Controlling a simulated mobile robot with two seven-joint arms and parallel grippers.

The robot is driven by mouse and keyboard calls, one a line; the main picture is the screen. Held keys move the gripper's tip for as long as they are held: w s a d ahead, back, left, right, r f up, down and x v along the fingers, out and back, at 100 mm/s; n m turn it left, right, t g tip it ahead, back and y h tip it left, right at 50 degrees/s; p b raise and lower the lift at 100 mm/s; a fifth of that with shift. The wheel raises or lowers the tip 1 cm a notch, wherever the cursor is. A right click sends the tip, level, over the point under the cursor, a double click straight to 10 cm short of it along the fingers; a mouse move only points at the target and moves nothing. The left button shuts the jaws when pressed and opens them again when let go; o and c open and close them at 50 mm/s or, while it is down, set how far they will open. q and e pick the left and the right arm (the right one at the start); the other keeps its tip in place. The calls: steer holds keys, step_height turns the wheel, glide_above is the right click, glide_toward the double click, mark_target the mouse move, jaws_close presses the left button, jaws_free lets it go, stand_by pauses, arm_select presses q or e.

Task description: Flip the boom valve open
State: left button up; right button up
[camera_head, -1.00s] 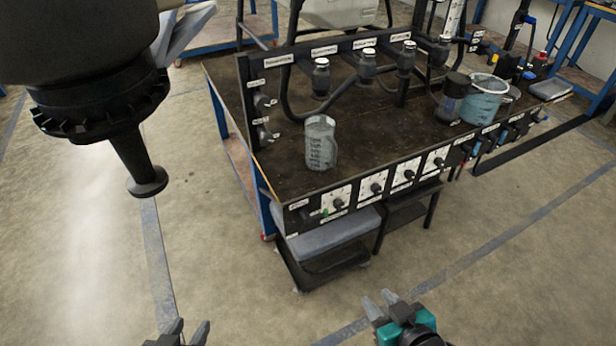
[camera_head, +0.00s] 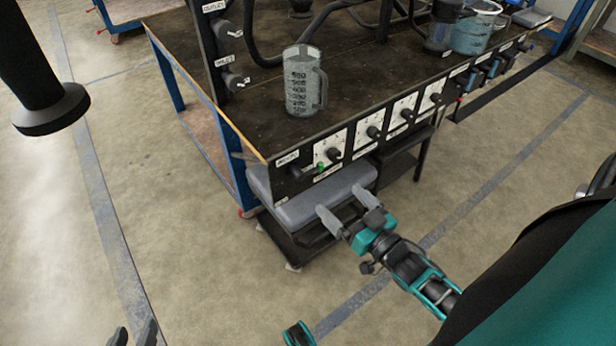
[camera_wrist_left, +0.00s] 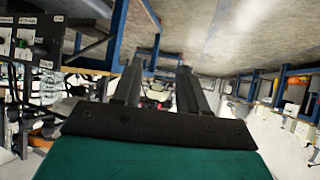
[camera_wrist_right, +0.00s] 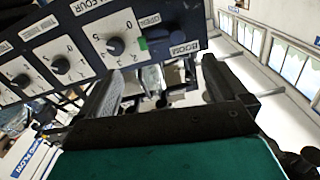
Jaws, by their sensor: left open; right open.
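The boom valve (camera_head: 301,170) is at the left end of the bench's front panel, black with a green tip. In the right wrist view the black valve (camera_wrist_right: 162,38) shows upside down, between the OPEN and BOOM labels; its exact lever angle is hard to tell. My right gripper (camera_head: 350,208) is open and empty, below and in front of the panel's left end, apart from the valve. Its two fingers (camera_wrist_right: 160,82) spread below the valve in the right wrist view. My left gripper (camera_head: 132,336) is open and empty at the bottom left, far from the bench.
Several white dial plates (camera_head: 374,131) with black knobs run rightward along the panel. A grey measuring jug (camera_head: 302,95) stands near the bench's front edge. A grey-topped stool (camera_head: 300,210) sits below the panel. A teal bucket (camera_head: 474,35) stands further right. The floor in front is clear.

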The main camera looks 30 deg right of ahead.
steer(key=w+b, duration=0.2)
steer(key=w, duration=0.8)
steer(key=shift+w+a, duration=0.25)
steer(key=shift+a, duration=0.2)
